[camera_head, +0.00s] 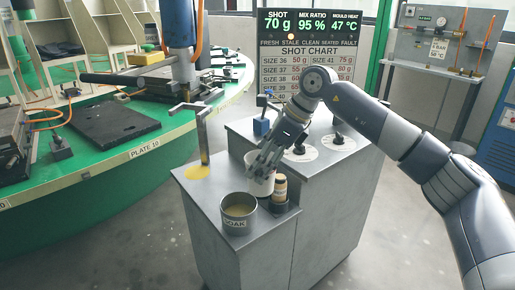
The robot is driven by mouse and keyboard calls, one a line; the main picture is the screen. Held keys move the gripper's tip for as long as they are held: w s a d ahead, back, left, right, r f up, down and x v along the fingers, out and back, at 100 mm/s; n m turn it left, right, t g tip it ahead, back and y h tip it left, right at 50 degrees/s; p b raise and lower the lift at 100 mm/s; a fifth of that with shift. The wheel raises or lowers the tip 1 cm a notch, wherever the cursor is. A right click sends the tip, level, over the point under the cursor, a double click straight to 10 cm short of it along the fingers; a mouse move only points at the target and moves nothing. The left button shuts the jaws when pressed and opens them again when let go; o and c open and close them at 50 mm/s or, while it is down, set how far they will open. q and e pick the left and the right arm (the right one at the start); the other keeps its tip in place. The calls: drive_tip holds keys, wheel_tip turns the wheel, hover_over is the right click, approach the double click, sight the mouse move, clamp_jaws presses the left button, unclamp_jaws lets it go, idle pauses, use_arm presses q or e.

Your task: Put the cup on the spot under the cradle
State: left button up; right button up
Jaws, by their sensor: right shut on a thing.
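The white cup (261,186) stands upright at the back of the lower grey counter, right of the cradle post. My right gripper (266,163) reaches down over it and is shut on it; the fingers hide part of the cup's rim and side. Whether the cup touches the counter is hard to tell. The cradle (190,106) is a small bracket on top of a thin post at the counter's left. The yellow spot (197,172) lies at the foot of the post, under the cradle, with nothing standing on it. My left gripper is not in view.
A metal pot marked SOAK (238,213) stands at the counter's front. A small yellowish bottle (280,188) stands in a dark holder close to the cup's right. The green carousel (150,150) curves along the left. Between cup and spot the counter looks clear.

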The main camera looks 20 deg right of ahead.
drive_tip(key=s+f+n+g+h, duration=0.2)
drive_tip(key=s+f+n+g, duration=0.2)
drive_tip(key=s+n, duration=0.4)
drive_tip(key=s+f+n+g+h, duration=0.3)
drive_tip(key=s+f+n, duration=0.4)
drive_tip(key=n, duration=0.8)
drive_tip(key=shift+s+a+f+n+g+h, duration=0.2)
drive_tip(key=shift+s+f+n+g+h, duration=0.1)
drive_tip(key=shift+s+g, duration=0.65)
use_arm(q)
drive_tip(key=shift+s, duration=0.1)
use_arm(e)
drive_tip(key=shift+d, duration=0.1)
